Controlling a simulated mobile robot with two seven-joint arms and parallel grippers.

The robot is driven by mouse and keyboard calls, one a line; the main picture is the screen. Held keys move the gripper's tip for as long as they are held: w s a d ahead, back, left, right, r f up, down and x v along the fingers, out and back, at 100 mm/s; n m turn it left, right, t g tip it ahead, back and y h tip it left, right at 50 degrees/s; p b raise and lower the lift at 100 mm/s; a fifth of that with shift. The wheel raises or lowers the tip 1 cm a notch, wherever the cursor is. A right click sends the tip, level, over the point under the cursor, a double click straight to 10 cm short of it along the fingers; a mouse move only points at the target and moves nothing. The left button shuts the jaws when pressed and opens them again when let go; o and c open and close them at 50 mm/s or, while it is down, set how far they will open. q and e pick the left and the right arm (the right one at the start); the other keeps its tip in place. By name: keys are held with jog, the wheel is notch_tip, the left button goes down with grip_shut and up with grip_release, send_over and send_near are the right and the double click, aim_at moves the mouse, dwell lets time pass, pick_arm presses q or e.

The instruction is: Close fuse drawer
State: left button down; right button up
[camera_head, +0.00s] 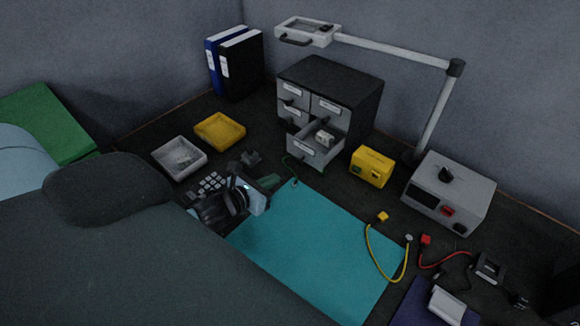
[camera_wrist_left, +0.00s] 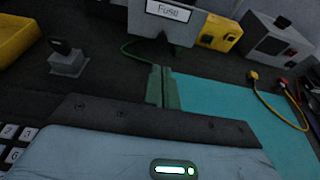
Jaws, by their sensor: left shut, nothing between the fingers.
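The grey drawer cabinet (camera_head: 357,85) stands at the back of the bench. Its fuse drawer (camera_head: 301,153), at the lower right of the cabinet front, is pulled out, with a whitish block (camera_head: 325,139) inside. In the left wrist view the drawer front (camera_wrist_left: 178,27) carries a label reading "Fuse" at the top edge. My left gripper (camera_head: 270,181) is shut and empty. It is in front of the drawer, apart from it, over the far left edge of the teal mat. Its green fingers (camera_wrist_left: 163,87) point toward the drawer front in the left wrist view. My right gripper is not in view.
A yellow tray (camera_head: 220,130) and a white tray (camera_head: 179,157) lie left of the cabinet. A yellow box (camera_head: 371,167) and a grey instrument (camera_head: 450,190) stand right of it. A lamp arm (camera_head: 390,48) reaches above. The teal mat (camera_head: 325,250) is mostly clear.

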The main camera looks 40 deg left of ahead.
aim_at(298, 163)
pick_arm(q)
jog(key=x, duration=0.6)
jog(key=shift+w+r, duration=0.3)
jog(key=shift+r, duration=0.05)
jog(key=shift+w+d+f, duration=0.1)
jog(key=shift+w, duration=0.75)
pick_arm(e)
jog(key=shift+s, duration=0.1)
pick_arm(q)
jog(key=shift+w, duration=0.35)
jog(key=w+b, duration=0.1)
jog(key=w, duration=0.2)
jog(key=w+b, duration=0.1)
jog(key=w, duration=0.2)
jog(key=w+d+b, duration=0.1)
jog(key=w, duration=0.3)
jog(key=shift+w+f, duration=0.15)
jog(key=shift+w, duration=0.35)
jog(key=shift+w+r, duration=0.1)
jog(key=shift+r, duration=0.25)
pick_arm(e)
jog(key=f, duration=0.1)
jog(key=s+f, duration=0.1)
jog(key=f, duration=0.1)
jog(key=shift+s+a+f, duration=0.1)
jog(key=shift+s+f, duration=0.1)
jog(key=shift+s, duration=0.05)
